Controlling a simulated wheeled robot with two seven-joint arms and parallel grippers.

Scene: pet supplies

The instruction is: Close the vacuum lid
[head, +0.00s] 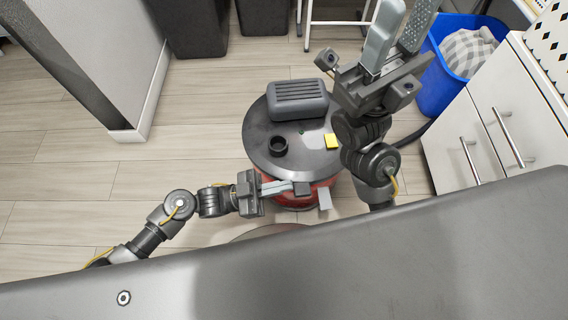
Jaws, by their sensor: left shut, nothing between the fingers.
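The vacuum stands on the floor in the middle of the head view. Its round black lid (262,127) lies over the red body (322,186), which shows only along the near side. Whether the lid sits fully down cannot be told. The lid carries a ribbed dark grey housing, a round black port and a yellow switch. A light grey latch-like piece (325,199) shows at the near right. My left gripper (300,187) is shut and empty, over the near edge of the lid. My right gripper (408,22) is open and empty, raised beyond the lid's right side.
A blue bin (437,88) with cloth in it stands at the right, beside white drawers (458,140). Dark bins (264,15) and a white metal frame stand at the back. A wall end (143,100) is at the left. The wooden floor left of the vacuum is clear.

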